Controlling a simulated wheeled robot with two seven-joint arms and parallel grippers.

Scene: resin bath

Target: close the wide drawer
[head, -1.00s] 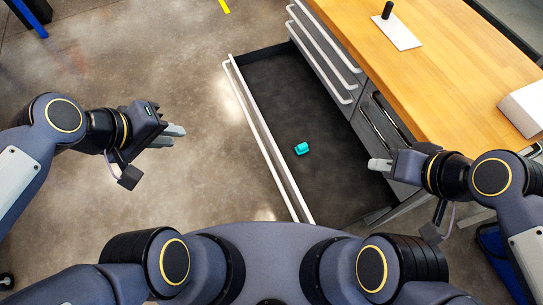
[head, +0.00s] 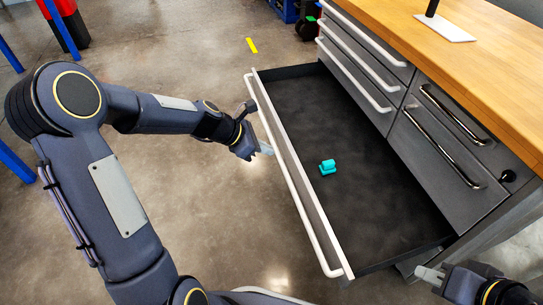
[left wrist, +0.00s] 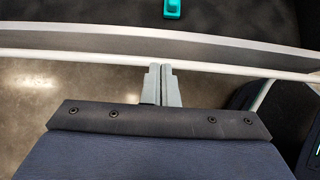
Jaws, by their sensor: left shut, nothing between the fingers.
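The wide drawer (head: 345,226) is pulled far out of the grey cabinet, with a dark floor and a long white bar handle (head: 297,205) along its front. A small teal object (head: 327,167) lies inside it. My left gripper (head: 266,149) is shut and empty, just outside the drawer front, near the handle. In the left wrist view its fingertips (left wrist: 161,68) reach the white handle bar (left wrist: 100,57); I cannot tell whether they touch. My right gripper (head: 430,274) is at the lower right, beside the drawer's near corner; its finger opening is unclear.
The cabinet has several shut drawers (head: 360,75) above and others (head: 440,150) to the right. A wooden worktop (head: 480,60) covers it, with a white plate and black post (head: 445,27) on top. Concrete floor (head: 210,230) in front of the drawer is clear.

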